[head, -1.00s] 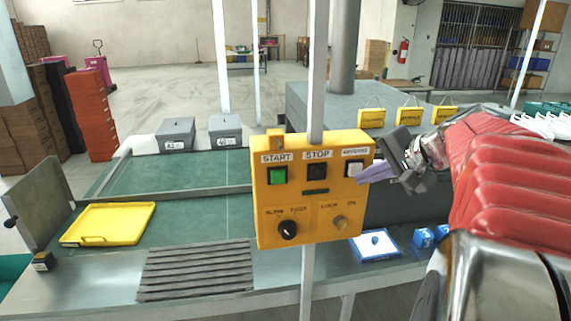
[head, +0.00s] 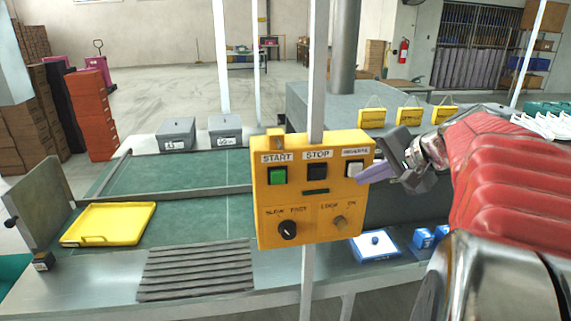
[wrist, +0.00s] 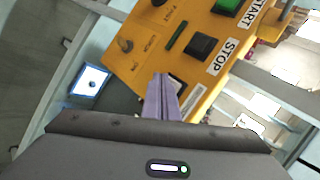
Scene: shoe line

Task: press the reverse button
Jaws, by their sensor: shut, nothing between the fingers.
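The yellow control box (head: 315,205) is fixed to a white post. On its top row are a green START button (head: 277,176), a black STOP button (head: 317,172) and a white reverse button (head: 354,168) at the right. My gripper (head: 362,178) is shut and empty, its purple fingertips at the right edge of the box, at or just by the reverse button. In the wrist view the shut fingers (wrist: 162,98) overlap the reverse button (wrist: 176,84) and partly hide it. I cannot tell whether they touch it.
Below the buttons are a black knob (head: 288,230) and a small key switch (head: 341,222). A green conveyor belt (head: 190,172), a yellow tray (head: 108,223) and grey bins (head: 176,134) lie to the left. A white-and-blue tray (head: 375,246) sits below right.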

